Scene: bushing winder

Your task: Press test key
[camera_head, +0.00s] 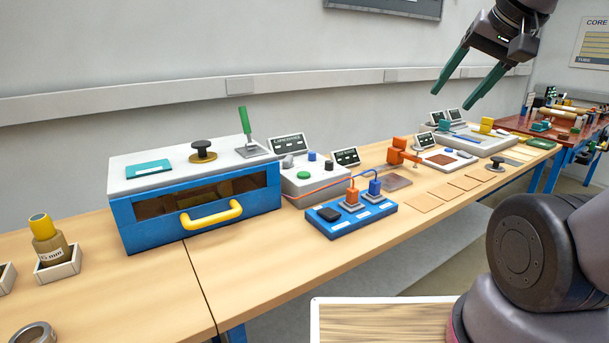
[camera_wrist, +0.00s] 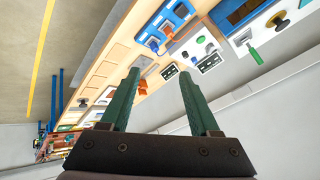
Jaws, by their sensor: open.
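No label that I can read says which part is the test key. A green button (camera_head: 303,175) sits on a grey control box (camera_head: 318,187) with a black knob and a blue one. A blue board (camera_head: 345,226) in front of it carries a black key-like block (camera_head: 328,214) and orange and blue plugs. In the wrist view the blue board (camera_wrist: 155,29) and the green button (camera_wrist: 201,39) show beyond the fingers. My gripper (camera_head: 453,99) has green fingers spread apart, empty, high above the bench and to the right of these parts. It also shows in the wrist view (camera_wrist: 158,74).
A blue and grey cabinet (camera_head: 127,228) with a yellow handle and upright green lever (camera_head: 245,122) stands left of the control box. Small signs (camera_head: 346,157) stand behind. An orange fixture (camera_head: 401,152) and flat squares lie right. Bare bench (camera_head: 250,262) lies in front.

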